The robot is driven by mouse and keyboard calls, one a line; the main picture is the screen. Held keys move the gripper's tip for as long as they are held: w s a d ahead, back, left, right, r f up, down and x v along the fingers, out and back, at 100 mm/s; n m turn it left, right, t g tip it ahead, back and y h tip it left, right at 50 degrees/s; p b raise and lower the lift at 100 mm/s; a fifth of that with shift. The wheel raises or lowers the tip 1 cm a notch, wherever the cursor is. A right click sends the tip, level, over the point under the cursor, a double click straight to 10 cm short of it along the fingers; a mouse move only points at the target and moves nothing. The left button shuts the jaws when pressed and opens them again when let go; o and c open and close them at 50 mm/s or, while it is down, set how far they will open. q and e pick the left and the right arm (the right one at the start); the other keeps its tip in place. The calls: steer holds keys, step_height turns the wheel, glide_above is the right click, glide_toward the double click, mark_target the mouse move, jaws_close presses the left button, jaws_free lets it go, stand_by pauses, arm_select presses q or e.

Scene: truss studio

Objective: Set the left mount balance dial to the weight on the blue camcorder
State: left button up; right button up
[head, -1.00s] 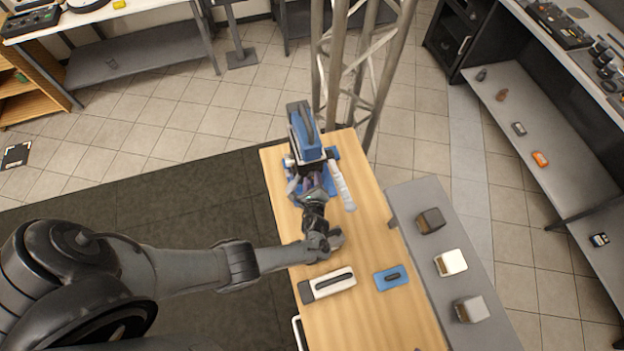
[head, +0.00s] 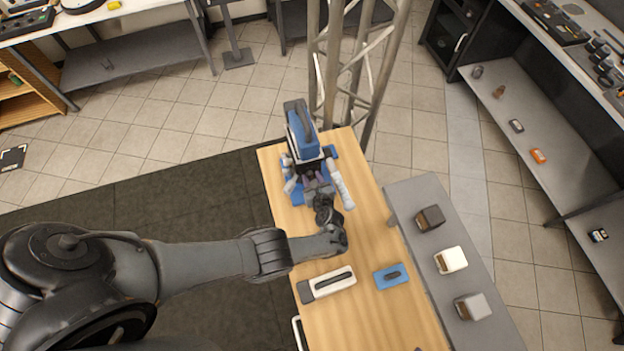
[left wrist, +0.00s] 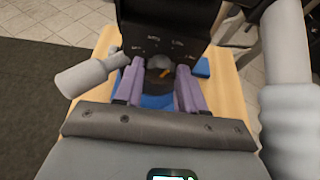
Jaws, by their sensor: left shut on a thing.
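The blue camcorder (head: 301,130) sits on top of the left mount (head: 326,163) at the far end of the wooden table. My left gripper (head: 314,184) is at the near side of this mount. In the left wrist view, its purple fingers (left wrist: 159,80) are on either side of a dark round balance dial (left wrist: 155,64) and shut on it. The dial has an orange pointer tilted up to the right. Small white marks arc above it on a dark panel (left wrist: 170,30), too small to read. The weight on the camcorder cannot be read. My right gripper is not in view.
Pale handles (head: 341,190) stick out from the mount beside my gripper. A white slotted plate (head: 327,285) and a blue plate (head: 391,277) lie on the near table. Several blocks (head: 451,260) stand on the grey side table. A metal truss (head: 345,70) rises behind.

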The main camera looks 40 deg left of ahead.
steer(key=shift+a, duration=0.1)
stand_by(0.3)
arm_select(q)
steer(key=o, duration=1.1)
steer(key=shift+c, duration=0.2)
steer(key=shift+r, duration=0.15)
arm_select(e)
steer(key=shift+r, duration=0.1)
arm_select(q)
steer(key=shift+s+d+r+p, duration=0.3)
steer(key=shift+s+d+p, duration=0.05)
steer(key=shift+d+p, duration=0.15)
steer(key=p+v, duration=0.2)
steer(key=v, duration=0.4)
steer(key=shift+p, duration=0.35)
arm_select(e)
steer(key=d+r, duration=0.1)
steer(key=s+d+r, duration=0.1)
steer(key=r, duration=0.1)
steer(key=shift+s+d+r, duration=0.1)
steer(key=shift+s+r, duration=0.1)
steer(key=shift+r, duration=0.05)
arm_select(q)
steer(key=shift+d+f, duration=0.1)
steer(key=shift+f, duration=0.05)
